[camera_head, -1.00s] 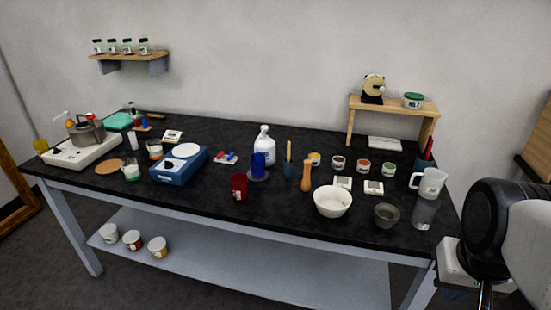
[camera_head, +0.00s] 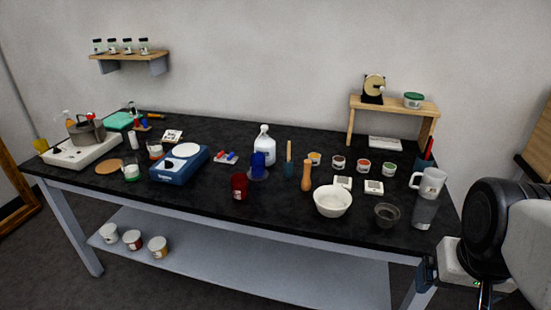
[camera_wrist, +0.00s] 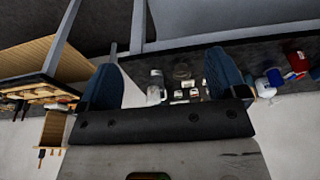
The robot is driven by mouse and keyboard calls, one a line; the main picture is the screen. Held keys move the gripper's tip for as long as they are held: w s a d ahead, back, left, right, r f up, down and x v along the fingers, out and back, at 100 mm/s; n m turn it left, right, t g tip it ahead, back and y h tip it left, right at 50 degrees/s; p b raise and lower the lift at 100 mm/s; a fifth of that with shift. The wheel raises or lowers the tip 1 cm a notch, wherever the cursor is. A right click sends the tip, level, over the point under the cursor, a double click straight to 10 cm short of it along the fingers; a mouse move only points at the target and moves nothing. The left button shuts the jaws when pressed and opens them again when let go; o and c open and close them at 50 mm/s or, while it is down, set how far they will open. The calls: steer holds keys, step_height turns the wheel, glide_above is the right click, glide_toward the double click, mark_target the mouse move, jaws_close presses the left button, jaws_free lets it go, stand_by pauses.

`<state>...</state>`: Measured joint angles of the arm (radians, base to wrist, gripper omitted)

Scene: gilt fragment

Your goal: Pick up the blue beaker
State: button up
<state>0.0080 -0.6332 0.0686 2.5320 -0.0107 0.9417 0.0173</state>
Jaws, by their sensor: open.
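A small blue shape, probably the same beaker, shows at the right of the wrist view (camera_wrist: 274,77). My gripper (camera_wrist: 163,82) is open and empty, its two blue fingers wide apart. In the head view only a dark blue part of it shows, by the bench's front right corner, far from the beaker.
The red cup (camera_head: 239,187) stands in front left of the beaker. A white bowl (camera_head: 332,201) and a pitcher (camera_head: 429,187) stand to the right.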

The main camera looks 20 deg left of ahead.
steer(key=w+a+f+n+t+y, duration=0.15)
steer(key=w+a, duration=0.35)
steer(key=w, duration=0.7)
steer(key=w+a+r+n+t, duration=0.1)
steer(key=w+a+t, duration=0.3)
steer(key=w, duration=0.8)
steer(key=w+a+f+n+t, duration=0.1)
steer(key=w+a, duration=0.5)
steer(key=w, duration=0.6)
steer(key=n+y, duration=0.6)
steer(key=y, duration=0.2)
glide_toward(255, 157)
steer(key=shift+s+d+m+t, duration=0.25)
steer(key=shift+s, duration=0.2)
steer(key=shift+x, duration=1.3)
steer(key=shift+x, duration=2.6)
